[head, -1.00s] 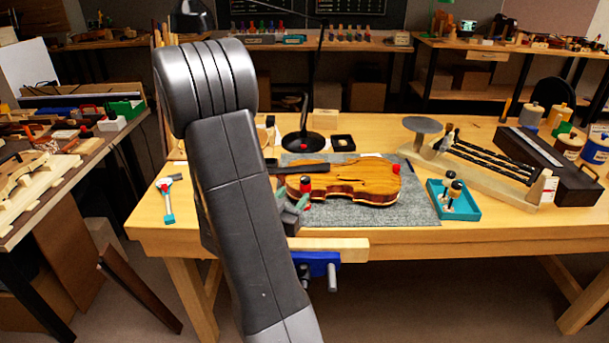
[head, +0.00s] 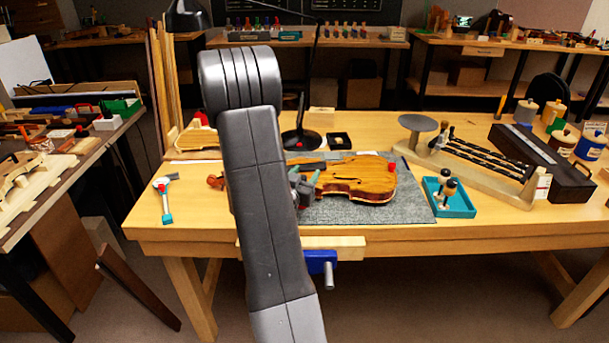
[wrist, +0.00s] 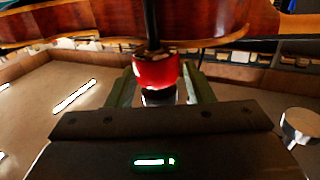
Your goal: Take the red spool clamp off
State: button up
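The violin (head: 360,178) lies flat on the grey mat (head: 415,207) on the bench. The red spool clamp (wrist: 155,70) sits at the violin's edge in the wrist view, with a dark rod running up past the body and a dark knob below. My gripper (wrist: 161,78) has its two greenish fingers on either side of the red spool. A gap shows between the spool and the right finger; contact on the left is unclear. In the head view my gripper (head: 304,184) is at the violin's near left part and mostly hides the clamp.
A second red piece (head: 390,167) is at the violin's right end. A teal tray (head: 458,204) with dark-topped pieces stands to the right. A blue vise (head: 322,262) is on the bench front. A black lamp base (head: 303,140) stands behind the violin.

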jog(key=c, duration=0.9)
